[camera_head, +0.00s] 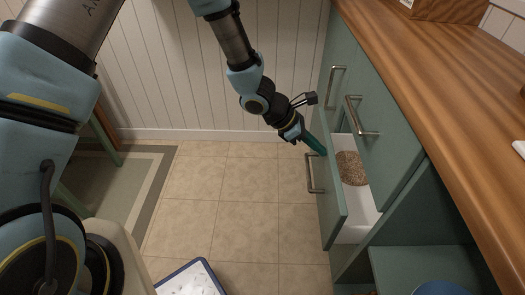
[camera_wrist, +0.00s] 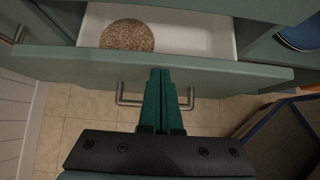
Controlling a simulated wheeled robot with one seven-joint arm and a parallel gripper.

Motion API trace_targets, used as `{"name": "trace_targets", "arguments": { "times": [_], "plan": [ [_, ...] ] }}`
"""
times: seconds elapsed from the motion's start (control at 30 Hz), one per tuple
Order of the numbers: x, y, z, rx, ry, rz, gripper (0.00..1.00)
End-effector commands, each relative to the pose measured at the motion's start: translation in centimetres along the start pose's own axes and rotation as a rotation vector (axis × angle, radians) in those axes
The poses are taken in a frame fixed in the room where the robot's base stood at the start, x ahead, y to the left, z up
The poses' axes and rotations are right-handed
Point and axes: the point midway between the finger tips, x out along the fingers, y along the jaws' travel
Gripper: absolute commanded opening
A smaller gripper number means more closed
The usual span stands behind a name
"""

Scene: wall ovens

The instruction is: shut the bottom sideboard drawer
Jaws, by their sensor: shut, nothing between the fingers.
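The bottom sideboard drawer (camera_head: 335,205) is partly open, with its green front standing out from the cabinet and a bar handle (camera_head: 312,174) on it. Its white inside holds a round speckled brown item (camera_head: 350,168). The drawer front (camera_wrist: 220,70) also shows in the wrist view, with its handle (camera_wrist: 128,95) below the top edge. My gripper (camera_head: 322,148) is shut and empty at the drawer front's far end in the head view. In the wrist view my fingertips (camera_wrist: 160,72) overlap the top edge of the front, near the handle. I cannot tell whether they touch it.
Upper drawers with bar handles (camera_head: 362,116) sit above, under a wooden countertop (camera_head: 425,75). An open shelf (camera_head: 420,265) is at the near right. A blue-rimmed tray (camera_head: 190,278) lies on the tiled floor (camera_head: 235,185). The floor before the drawer is clear.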

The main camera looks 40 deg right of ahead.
Motion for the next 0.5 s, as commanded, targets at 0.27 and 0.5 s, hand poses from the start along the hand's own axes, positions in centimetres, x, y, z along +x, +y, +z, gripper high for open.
{"name": "trace_targets", "arguments": {
  "times": [0.27, 0.5],
  "plan": [
    [4.0, 0.0, 3.9, 0.002, -0.001, -0.001, 0.00],
    [5.6, 0.0, 5.5, 0.000, 0.000, -0.001, 0.00]
  ]
}}
